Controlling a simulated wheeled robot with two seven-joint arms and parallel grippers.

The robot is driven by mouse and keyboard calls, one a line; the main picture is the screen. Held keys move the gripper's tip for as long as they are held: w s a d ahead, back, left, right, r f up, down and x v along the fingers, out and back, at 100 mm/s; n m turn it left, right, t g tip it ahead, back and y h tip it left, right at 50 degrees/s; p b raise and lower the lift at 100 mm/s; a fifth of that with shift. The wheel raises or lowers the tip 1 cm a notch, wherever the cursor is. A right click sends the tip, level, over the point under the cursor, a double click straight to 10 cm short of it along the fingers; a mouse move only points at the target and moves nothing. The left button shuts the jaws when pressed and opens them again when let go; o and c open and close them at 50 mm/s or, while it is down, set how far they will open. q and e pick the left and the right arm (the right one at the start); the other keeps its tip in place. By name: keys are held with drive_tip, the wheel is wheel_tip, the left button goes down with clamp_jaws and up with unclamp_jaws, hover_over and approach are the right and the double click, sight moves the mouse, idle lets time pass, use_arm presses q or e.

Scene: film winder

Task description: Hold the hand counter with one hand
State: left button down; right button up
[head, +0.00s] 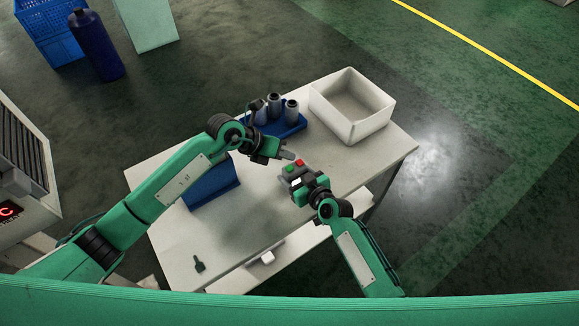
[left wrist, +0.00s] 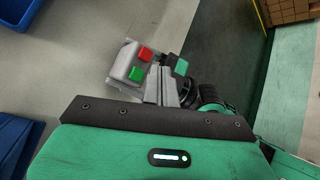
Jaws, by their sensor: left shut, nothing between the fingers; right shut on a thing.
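The hand counter (head: 294,176), a small grey box with a red and a green button, is at the middle right of the table in the head view. My right gripper (head: 301,186) is shut on it from the near side. The counter also shows in the left wrist view (left wrist: 125,64), with my right gripper (left wrist: 181,68) at its right. My left gripper (head: 288,155) is shut and empty, with its fingertips just beyond the counter. In the left wrist view its fingers (left wrist: 160,85) overlap the counter's edge. I cannot tell whether they touch it.
On the white table (head: 240,240) are a white open bin (head: 345,128) and a blue rack with several grey cylinders (head: 291,112) at the back. A blue bin (head: 212,185) sits under my left arm. A small dark object (head: 199,263) lies at the front left.

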use_arm(q)
drive_tip(key=shift+f, duration=1.3)
drive_tip(key=shift+f, duration=0.1)
idle(1.0)
drive_tip(key=shift+f, duration=0.3)
drive_tip(key=shift+f, duration=0.4)
idle(0.6)
drive_tip(key=shift+r, duration=0.85)
drive_tip(key=shift+r, duration=2.5)
idle(0.5)
